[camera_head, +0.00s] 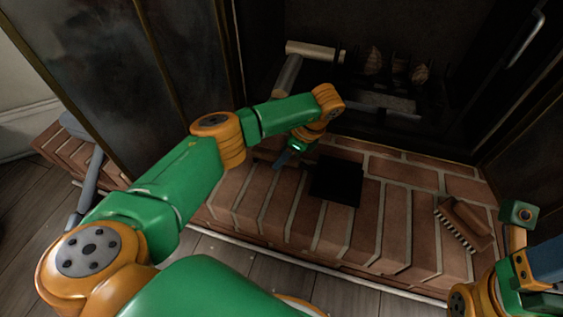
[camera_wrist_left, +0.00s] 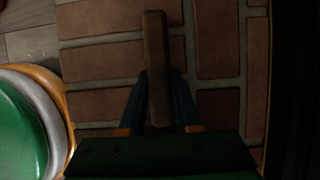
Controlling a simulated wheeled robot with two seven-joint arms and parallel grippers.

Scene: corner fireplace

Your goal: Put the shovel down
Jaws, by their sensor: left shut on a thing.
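The shovel shows in the head view as a flat black pan (camera_head: 336,181) over the brick hearth (camera_head: 295,215). I cannot tell whether it touches the bricks. My left gripper (camera_head: 283,159) is at the left of the pan, low over the hearth, with its blue fingers pointing down. In the left wrist view the shovel's brown handle (camera_wrist_left: 156,50) runs between the two blue fingers of my left gripper (camera_wrist_left: 158,100), which are shut on it. The pan is out of that view. Part of my right arm shows at the lower right; its fingers are not clear.
A brown brush (camera_head: 465,225) with pale bristles lies on the hearth at the right. Logs (camera_head: 372,62) and a grate fill the dark firebox behind. Glass doors (camera_head: 105,70) stand at the left. Bare brick lies between the pan and the brush.

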